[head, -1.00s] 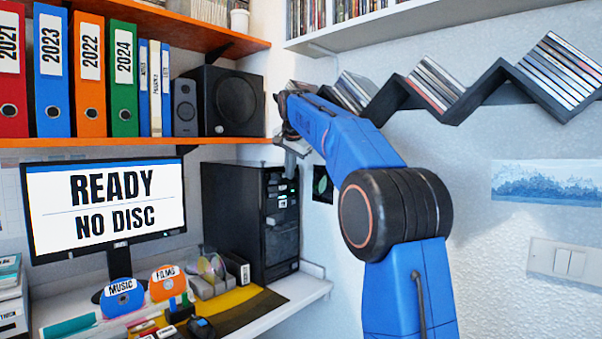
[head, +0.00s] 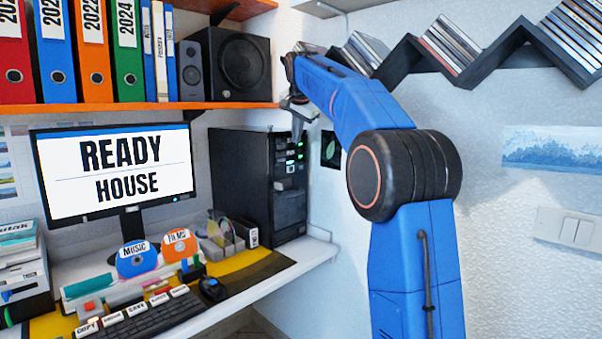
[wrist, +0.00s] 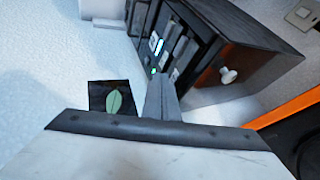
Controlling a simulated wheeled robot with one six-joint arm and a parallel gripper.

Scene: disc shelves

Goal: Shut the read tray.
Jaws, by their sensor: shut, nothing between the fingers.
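The black computer tower (head: 240,180) stands at the right end of the desk, and its front with the drive bays (head: 290,185) faces right. Green lights glow on that front. My gripper (head: 298,132) is shut and empty, close to the upper part of the tower's front. It also shows in the wrist view (wrist: 161,82), its tip by the lit bays; whether it touches them is unclear. The monitor (head: 115,172) reads "READY HOUSE".
An orange shelf (head: 140,107) with binders and speakers runs above the tower. A black zigzag disc rack (head: 480,68) hangs on the right wall. A dark leaf picture (wrist: 112,98) is beside the gripper.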

